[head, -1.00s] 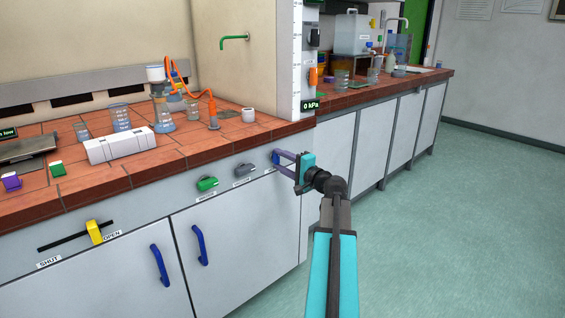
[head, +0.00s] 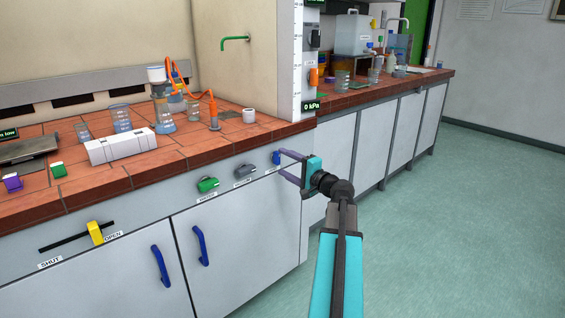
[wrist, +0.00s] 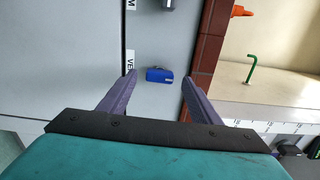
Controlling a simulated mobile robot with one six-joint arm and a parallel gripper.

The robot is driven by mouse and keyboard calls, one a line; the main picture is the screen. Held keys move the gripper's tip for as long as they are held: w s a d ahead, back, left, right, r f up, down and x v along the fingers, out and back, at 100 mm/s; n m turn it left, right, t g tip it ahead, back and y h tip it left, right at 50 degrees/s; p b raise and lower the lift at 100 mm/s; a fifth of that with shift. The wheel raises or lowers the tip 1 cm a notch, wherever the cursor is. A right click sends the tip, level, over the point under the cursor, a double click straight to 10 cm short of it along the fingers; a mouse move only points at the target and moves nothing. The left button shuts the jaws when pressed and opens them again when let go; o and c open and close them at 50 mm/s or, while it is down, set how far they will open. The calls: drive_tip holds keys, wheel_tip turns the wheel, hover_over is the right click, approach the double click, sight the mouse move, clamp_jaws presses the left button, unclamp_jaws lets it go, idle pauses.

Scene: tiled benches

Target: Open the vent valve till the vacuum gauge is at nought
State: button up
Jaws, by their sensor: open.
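The vent valve is a blue knob (head: 276,158) on the front panel under the bench edge. It also shows in the wrist view (wrist: 160,75), its long side pointing toward the bench edge, next to a label partly reading "VE". The gauge display (head: 311,106) on the white post reads 0 kPa. My gripper (head: 281,162) is open and empty just in front of the blue knob. In the wrist view the fingertips (wrist: 158,78) lie either side of the knob, apart from it.
A grey knob (head: 244,171) and a green knob (head: 208,185) sit left of the blue one. A yellow slider (head: 95,232) is at the "OPEN" end. A flask (head: 161,110) with an orange hose stands on the tiled bench. Free floor (head: 470,220) lies to the right.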

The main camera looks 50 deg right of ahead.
drive_tip(key=s+p, duration=0.1)
drive_tip(key=s, duration=1)
drive_tip(key=shift+s+a, duration=0.2)
drive_tip(key=shift+a, duration=0.25)
drive_tip(key=w+a+f+n+g+y+p, duration=0.3)
drive_tip(key=w+a+f+g+p, duration=0.15)
drive_tip(key=a+f, duration=0.65)
drive_tip(key=w+a+f+n+g+y+p, duration=0.25)
drive_tip(key=w+a+f, duration=0.35)
drive_tip(key=a+f, duration=0.45)
drive_tip(key=s+a+f+n+g+y+p, duration=0.2)
drive_tip(key=a+f+g+p, duration=0.3)
drive_tip(key=a, duration=0.7)
drive_tip(key=s+a+f+n+g+h+p, duration=0.1)
drive_tip(key=s+a+f+n+g+p, duration=0.15)
drive_tip(key=s+a+f, duration=0.45)
drive_tip(key=s+a+f+n+g+p, duration=0.1)
drive_tip(key=s+a+f+n+g, duration=0.3)
drive_tip(key=a, duration=0.4)
drive_tip(key=s+a+f+n+g+h+p, duration=0.1)
drive_tip(key=s+a+n+g+h+p, duration=0.1)
drive_tip(key=s, duration=0.6)
drive_tip(key=s+a+f+n+g+h+p, duration=0.2)
drive_tip(key=s+n+g+h+p, duration=0.1)
drive_tip(key=s, duration=0.6)
drive_tip(key=shift+s+f, duration=0.2)
drive_tip(key=shift+f, duration=0.05)
